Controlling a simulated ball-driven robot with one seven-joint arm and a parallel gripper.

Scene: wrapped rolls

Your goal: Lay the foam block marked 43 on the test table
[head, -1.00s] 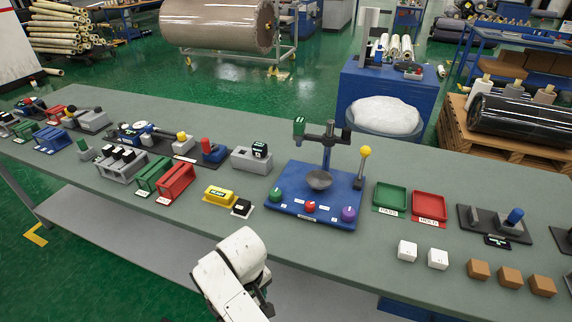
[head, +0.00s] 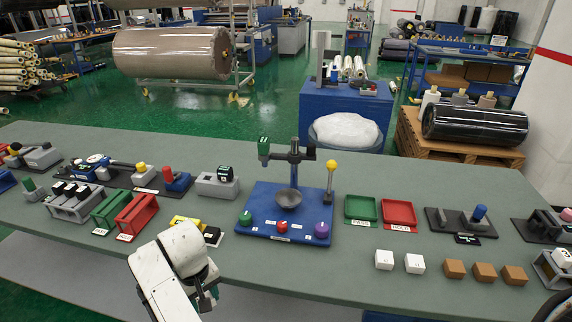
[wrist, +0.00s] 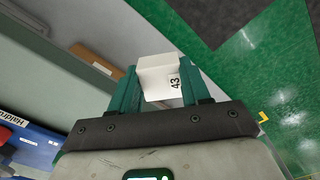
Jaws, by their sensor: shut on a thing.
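The foam block (wrist: 158,80) is white, with a black 43 on its face, and sits between the green fingers in the wrist view. My gripper (wrist: 158,92) is shut on it. The wrist view shows the block above the bench's front edge and green floor. In the head view my arm is in front of the bench and the block cannot be seen. The blue test stand (head: 262,228) is on the bench, with a small grey dish (head: 288,198), a post, coloured knobs and a yellow-topped lever. I cannot tell which part is called the test table.
Right of the stand are a green tray (head: 361,222) and a red tray (head: 399,227). Two white blocks (head: 384,260) and several brown blocks (head: 485,271) are near the bench's front edge. Bare bench (head: 300,270) lies before the stand.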

